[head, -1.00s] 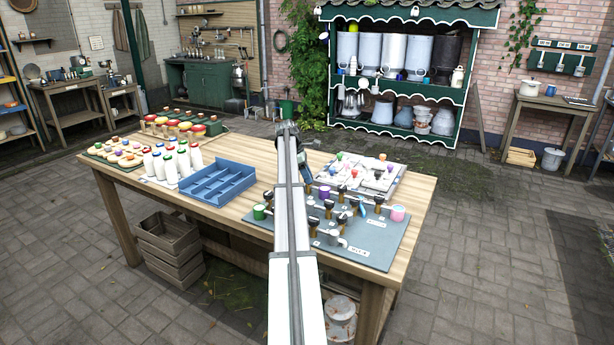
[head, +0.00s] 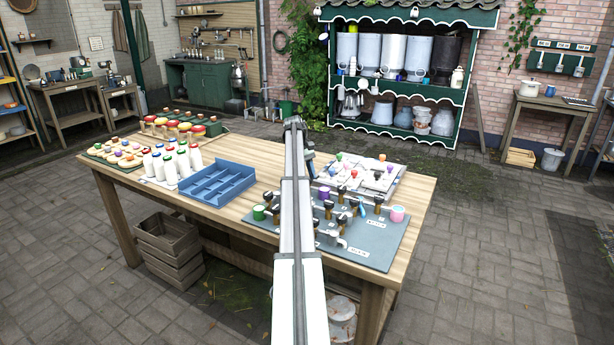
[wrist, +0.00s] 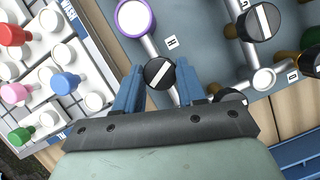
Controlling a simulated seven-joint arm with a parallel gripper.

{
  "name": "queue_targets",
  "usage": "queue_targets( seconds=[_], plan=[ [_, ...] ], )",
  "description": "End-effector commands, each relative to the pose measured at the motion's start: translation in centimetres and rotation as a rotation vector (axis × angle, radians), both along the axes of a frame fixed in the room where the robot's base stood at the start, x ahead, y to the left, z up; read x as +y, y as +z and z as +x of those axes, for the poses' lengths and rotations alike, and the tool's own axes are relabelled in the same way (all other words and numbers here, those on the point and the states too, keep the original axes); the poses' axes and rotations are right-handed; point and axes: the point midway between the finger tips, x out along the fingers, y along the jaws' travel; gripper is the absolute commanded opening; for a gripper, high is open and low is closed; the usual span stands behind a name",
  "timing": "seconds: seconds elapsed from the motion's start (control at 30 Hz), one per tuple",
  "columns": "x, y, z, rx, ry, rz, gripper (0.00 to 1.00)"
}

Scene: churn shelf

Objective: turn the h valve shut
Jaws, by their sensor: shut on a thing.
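In the wrist view, the h valve is a black round knob (wrist: 160,73) with a white line across its top, slanting relative to the pipe it sits on. A small plate marked H (wrist: 171,42) lies beside that pipe. My gripper (wrist: 157,80) has its two blue fingers on either side of this knob and is shut on it. In the head view, the grey valve board (head: 376,246) lies on the right of the wooden table; my arm crosses in front and hides part of it, and the fingers cannot be made out there.
A purple-rimmed cup (wrist: 133,17) stands just past the knob. Another black knob (wrist: 259,22) is at upper right, and more stand close by. A white board with coloured knobs (wrist: 52,75) lies on the left. A blue divided tray (head: 217,186) stands left of my arm.

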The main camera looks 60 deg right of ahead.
Motion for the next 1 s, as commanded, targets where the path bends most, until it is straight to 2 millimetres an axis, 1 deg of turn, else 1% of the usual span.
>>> queue_targets(
  seconds=[0.3, 0.73, 0.77, 1.0],
  plan=[
    [-0.08, 0.00, 0.03, -0.002, -0.077, -0.001, 0.09],
    [-0.07, -0.03, 0.02, -0.002, -0.083, -0.001, 0.09],
    [-0.07, -0.04, 0.02, -0.002, -0.083, -0.001, 0.41],
    [-0.05, -0.03, 0.00, -0.002, -0.082, -0.001, 0.64]
  ],
)
